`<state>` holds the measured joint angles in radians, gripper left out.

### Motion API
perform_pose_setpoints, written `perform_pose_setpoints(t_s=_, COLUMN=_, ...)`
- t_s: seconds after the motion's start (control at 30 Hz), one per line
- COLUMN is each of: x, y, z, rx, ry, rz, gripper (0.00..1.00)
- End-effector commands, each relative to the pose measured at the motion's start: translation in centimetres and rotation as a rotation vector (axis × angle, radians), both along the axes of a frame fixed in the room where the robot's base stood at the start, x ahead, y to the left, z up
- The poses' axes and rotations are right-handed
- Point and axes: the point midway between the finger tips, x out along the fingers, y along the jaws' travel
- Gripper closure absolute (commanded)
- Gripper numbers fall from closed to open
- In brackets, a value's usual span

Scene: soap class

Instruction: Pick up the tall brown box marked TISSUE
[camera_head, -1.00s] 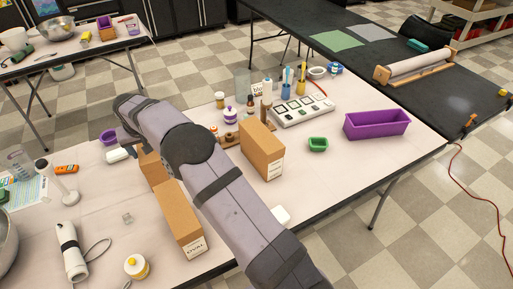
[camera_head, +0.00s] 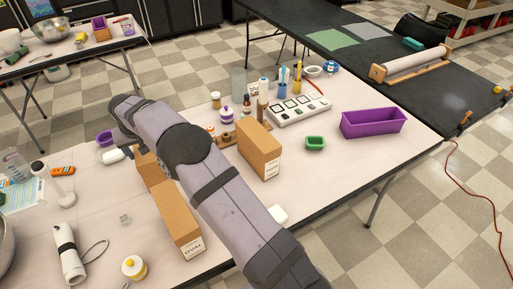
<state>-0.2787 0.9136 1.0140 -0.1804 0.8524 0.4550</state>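Three tall brown boxes stand on the near white table. One box (camera_head: 259,150) stands right of my arm; its small label is too small to read. A second box (camera_head: 177,218) stands at the front, left of my arm, and its label appears to read OVAL. A third box (camera_head: 149,170) stands just behind it, partly covered by my arm and the second box, with no label showing. I cannot make out which one is marked TISSUE. My arm crosses the picture from lower right to upper left. My gripper's fingers are hidden behind the arm, so their state does not show.
Right of the boxes are a green dish (camera_head: 315,143), a purple tray (camera_head: 373,122) and a white panel (camera_head: 298,111). Bottles stand behind the right box. Table between is mostly clear.

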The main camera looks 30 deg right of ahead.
Motion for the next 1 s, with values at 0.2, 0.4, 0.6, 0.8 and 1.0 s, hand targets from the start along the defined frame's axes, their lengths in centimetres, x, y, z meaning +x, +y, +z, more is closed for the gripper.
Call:
perform_pose_setpoints(t_s=0.2, x=0.0, y=0.0, z=0.0, rx=0.0, ry=0.0, rz=0.0, gripper=0.22)
perform_pose_setpoints(t_s=0.4, x=0.0, y=0.0, z=0.3, rx=0.0, ry=-0.001, rz=0.0, gripper=0.22)
perform_pose_setpoints(t_s=0.6, x=0.1, y=0.0, z=3.6, rx=0.002, ry=-0.004, rz=0.0, gripper=0.22)
perform_pose_setpoints(t_s=0.8, x=0.1, y=0.0, z=7.5, rx=0.001, ry=-0.005, rz=-0.001, gripper=0.22)
perform_pose_setpoints(t_s=1.0, x=0.1, y=0.0, z=10.5, rx=0.001, ry=-0.002, rz=0.0, gripper=0.22)
